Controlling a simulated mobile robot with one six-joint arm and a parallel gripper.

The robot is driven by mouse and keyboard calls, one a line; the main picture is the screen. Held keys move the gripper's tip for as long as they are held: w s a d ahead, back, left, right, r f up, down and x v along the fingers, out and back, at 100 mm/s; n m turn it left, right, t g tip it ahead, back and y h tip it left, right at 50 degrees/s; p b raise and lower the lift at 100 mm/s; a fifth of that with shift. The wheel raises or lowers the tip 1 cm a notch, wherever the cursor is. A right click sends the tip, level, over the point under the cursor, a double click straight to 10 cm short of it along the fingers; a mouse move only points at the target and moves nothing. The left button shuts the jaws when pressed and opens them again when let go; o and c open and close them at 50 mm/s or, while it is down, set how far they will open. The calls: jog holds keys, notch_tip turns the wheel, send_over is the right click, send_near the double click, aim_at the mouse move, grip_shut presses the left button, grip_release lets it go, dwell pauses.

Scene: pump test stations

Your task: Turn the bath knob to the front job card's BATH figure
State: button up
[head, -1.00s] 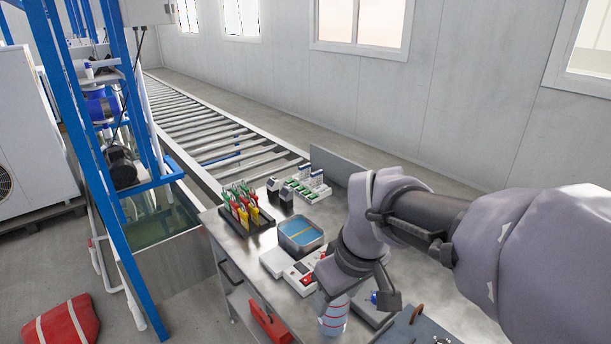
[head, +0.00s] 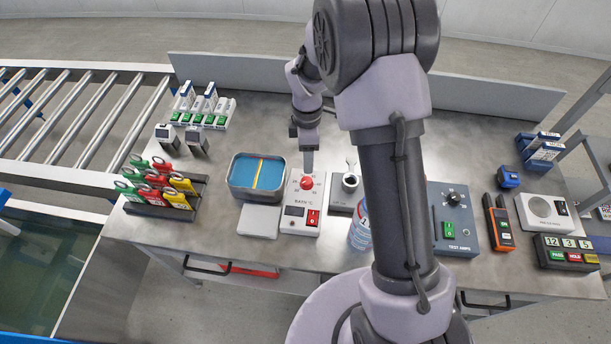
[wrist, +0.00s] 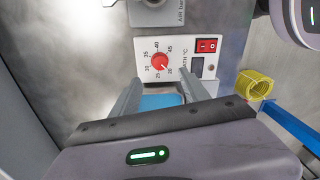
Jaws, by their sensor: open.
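The bath knob (head: 308,183) is a round red dial on a white control box marked BATH °C. It also shows in the wrist view (wrist: 159,61), with a ring of numbers around it. A pale pointer mark seems to lie at its lower right in that view; the exact reading is unclear. My gripper (head: 308,165) is over the back part of the box, close to the knob. In the wrist view its two fingers (wrist: 160,88) are spread apart and empty, with the knob showing beyond them. I cannot make out a front job card or its BATH figure.
A metal bath (head: 233,190) with blue liquid stands left of the box. The red rocker switch (head: 313,218) is below the knob. A clear bottle (head: 359,235) and a grey TEST AMPS box (head: 454,215) are to the right. Clips fill a black rack (head: 165,207).

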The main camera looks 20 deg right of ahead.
aim_at(306, 180)
jog(key=f+b, duration=0.1)
jog(key=f, duration=0.4)
jog(key=f+b, duration=0.1)
jog(key=f, duration=0.4)
jog(key=shift+s+a+f, duration=0.2)
jog(key=shift+c, duration=0.2)
grip_shut()
